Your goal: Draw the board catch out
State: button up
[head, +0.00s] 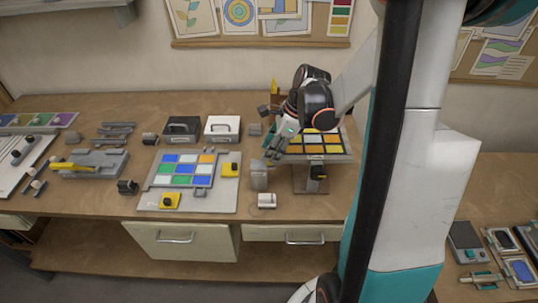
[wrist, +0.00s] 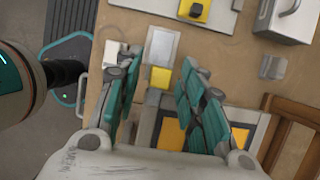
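My gripper (head: 273,150) is at the left edge of a raised board with orange and yellow panes (head: 318,143). In the wrist view my gripper (wrist: 166,72) is open, its teal fingers wide apart. A small yellow block (wrist: 160,77) shows between them, at the edge of the board (wrist: 150,97). It looks like the board catch, with gaps on both sides. I cannot tell how far below the fingertips it lies. In the head view my gripper hides that spot.
A grey block (head: 259,178) and a small white item (head: 267,200) stand close to the gripper. To the left is a flat grey board (head: 215,203) with coloured panes and yellow black-knobbed pieces (head: 231,169). Black (head: 182,128) and white (head: 222,128) boxes stand behind it.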

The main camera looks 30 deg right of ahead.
jog(key=shift+x, duration=1.05)
jog(key=shift+r, duration=0.1)
grip_shut()
